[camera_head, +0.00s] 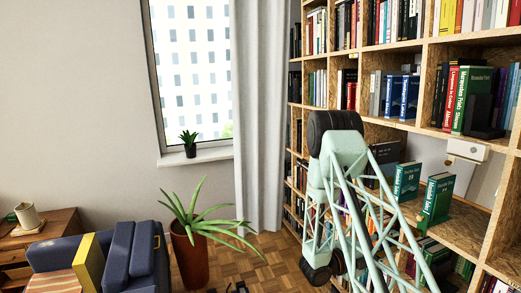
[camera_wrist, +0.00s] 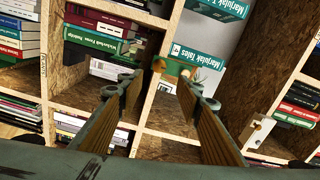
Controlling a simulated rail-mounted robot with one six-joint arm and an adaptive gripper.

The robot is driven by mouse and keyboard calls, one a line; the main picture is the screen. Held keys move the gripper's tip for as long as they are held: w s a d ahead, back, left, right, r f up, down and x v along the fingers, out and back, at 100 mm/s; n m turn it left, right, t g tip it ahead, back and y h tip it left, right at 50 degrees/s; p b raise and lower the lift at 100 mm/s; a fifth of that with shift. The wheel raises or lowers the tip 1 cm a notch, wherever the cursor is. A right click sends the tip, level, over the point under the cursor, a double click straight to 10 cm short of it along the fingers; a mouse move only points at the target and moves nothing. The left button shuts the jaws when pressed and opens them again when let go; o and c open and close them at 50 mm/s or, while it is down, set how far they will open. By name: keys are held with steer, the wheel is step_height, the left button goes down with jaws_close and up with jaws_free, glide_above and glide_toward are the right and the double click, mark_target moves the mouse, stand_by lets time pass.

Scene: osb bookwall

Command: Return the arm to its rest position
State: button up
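My arm fills the lower right of the head view, folded in front of the bookcase; its gripper does not show clearly there. In the wrist view my gripper (camera_wrist: 172,72) has its two long fingers apart, pointing at the shelves. The gap between them looks empty. A green strip shows at the fingertips, and I cannot tell whether it is touched or lies behind them. A teal book lettered Marjulak Tales (camera_wrist: 196,57) is just beyond the tips.
The OSB bookcase (camera_head: 425,95) takes up the right side, close to my arm. Two teal books, one (camera_head: 406,181) and another (camera_head: 437,201), stand on a shelf. A potted plant (camera_head: 195,255), a blue armchair (camera_head: 136,255) and a wooden cabinet (camera_head: 61,222) are at left.

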steer(key=s+a+r+m+g+y+b, duration=0.2)
steer(key=s+r+m+g+y+b, duration=0.15)
steer(key=s+r+m, duration=0.8)
steer(key=s+a+r+m+g+y+b, duration=0.25)
steer(key=s+r+m+g, duration=0.25)
steer(key=s+r+m, duration=0.65)
steer(key=s+a+m+t+y+b, duration=0.3)
steer(key=s+a+m, duration=0.6)
steer(key=a, duration=0.5)
steer(key=s+a+r+m+t+y+b, duration=0.1)
steer(key=s+a+m+t+y+b, duration=0.3)
steer(key=s+a+m+y, duration=0.4)
steer(key=shift+s+a+m+t, duration=0.45)
steer(key=shift+s+a+m, duration=0.65)
steer(key=shift+s+a, duration=2.2)
steer(key=shift+w+a+r, duration=0.1)
steer(key=shift+w+a, duration=0.35)
steer(key=shift+w, duration=0.05)
steer(key=shift+d, duration=0.1)
